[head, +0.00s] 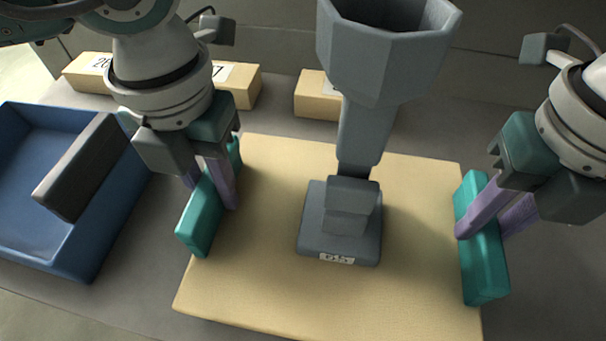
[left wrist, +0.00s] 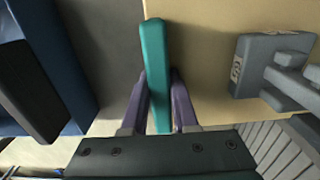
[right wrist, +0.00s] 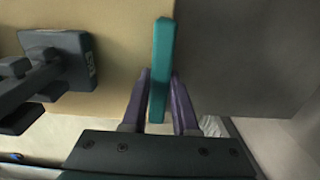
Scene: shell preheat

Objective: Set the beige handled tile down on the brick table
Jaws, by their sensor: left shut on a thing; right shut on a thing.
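The beige tile (head: 260,290) is a wide flat slab with a teal handle at each side. My left gripper (head: 210,188) is shut on the left teal handle (head: 200,222); the left wrist view shows this handle (left wrist: 153,60) between the purple fingers. My right gripper (head: 486,230) is shut on the right teal handle (head: 486,275), which also shows between the fingers in the right wrist view (right wrist: 161,60). A grey piece (head: 395,60) with a flared, hollow top and a square labelled base stands on the tile. I cannot tell whether the tile touches the surface below.
A blue tray (head: 60,262) lies at the left, with a dark block (head: 80,165) at its right side. Light labelled bricks (head: 238,88) stand behind the tile, one (head: 312,100) close behind its far edge. Grey surface (head: 130,285) shows between tray and tile.

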